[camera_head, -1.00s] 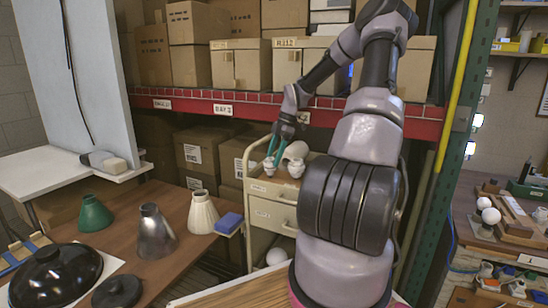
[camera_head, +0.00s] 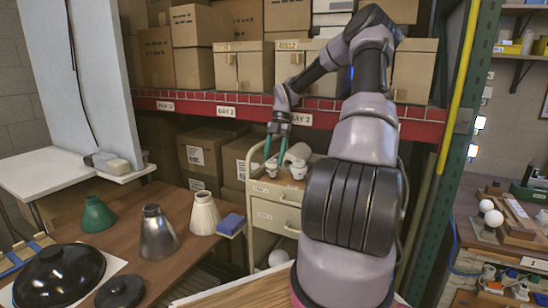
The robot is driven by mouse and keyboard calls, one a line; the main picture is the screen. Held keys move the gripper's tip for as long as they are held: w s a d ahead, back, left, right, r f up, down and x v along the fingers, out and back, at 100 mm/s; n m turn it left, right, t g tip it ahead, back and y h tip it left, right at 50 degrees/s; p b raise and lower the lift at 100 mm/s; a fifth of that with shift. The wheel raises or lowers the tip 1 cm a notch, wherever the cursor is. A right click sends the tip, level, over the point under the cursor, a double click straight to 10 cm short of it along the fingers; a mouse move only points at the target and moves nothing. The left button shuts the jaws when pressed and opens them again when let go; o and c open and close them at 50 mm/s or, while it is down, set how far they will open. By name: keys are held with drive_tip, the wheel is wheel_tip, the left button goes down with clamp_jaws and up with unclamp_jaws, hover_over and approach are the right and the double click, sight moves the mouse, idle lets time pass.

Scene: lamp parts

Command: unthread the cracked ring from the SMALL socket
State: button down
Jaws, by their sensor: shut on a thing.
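Two small white sockets stand on top of the beige drawer cart (camera_head: 262,190), the left socket (camera_head: 271,170) and the right socket (camera_head: 299,171). Their sizes are hard to tell apart. My gripper (camera_head: 273,159) points down over the left socket, with its teal fingers on either side of the socket's top. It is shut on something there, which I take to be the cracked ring. The ring and any crack are too small to make out.
A white cylinder (camera_head: 297,153) lies behind the sockets. The red shelf beam (camera_head: 340,116) and cardboard boxes are close behind my wrist.

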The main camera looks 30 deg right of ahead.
drive_tip(key=shift+w+d+r, duration=0.3)
drive_tip(key=shift+d+r, duration=0.05)
drive_tip(key=shift+r, duration=0.3)
idle(0.4)
drive_tip(key=shift+s, duration=0.25)
drive_tip(key=shift+a, duration=0.3)
idle(0.6)
drive_tip(key=shift+r, duration=1.65)
drive_tip(key=shift+r, duration=0.1)
wheel_tip(320, 180, up, 4)
drive_tip(key=shift+f, duration=0.1)
